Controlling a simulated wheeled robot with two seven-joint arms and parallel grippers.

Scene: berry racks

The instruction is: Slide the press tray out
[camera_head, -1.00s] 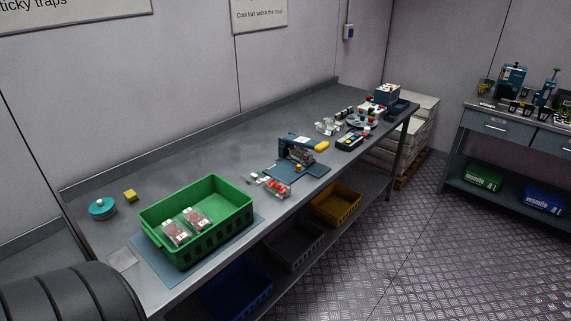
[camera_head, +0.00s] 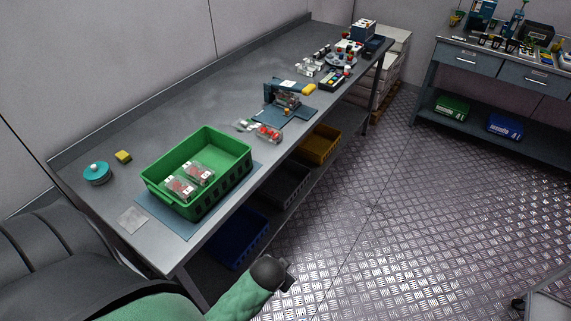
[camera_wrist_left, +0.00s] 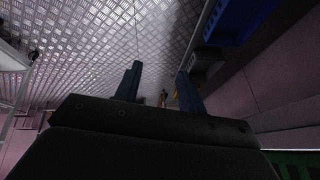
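The press (camera_head: 285,96), a blue-grey machine with a yellow handle, stands on the steel bench past the green crate. A flat blue tray or base plate (camera_head: 299,115) lies under it; I cannot tell where the press tray ends. A small orange piece shows at its front. My left gripper (camera_head: 288,281) is low in front of the bench, over the floor, far from the press. In the left wrist view its two fingers (camera_wrist_left: 159,85) stand apart with nothing between them. My right gripper is not in view.
The green crate (camera_head: 227,187) with punnets sits on a blue mat near the bench's left end. A punnet of red berries (camera_head: 268,134) stands just before the press. Blue (camera_head: 238,238), black and yellow bins fill the shelf below. The floor in front is clear.

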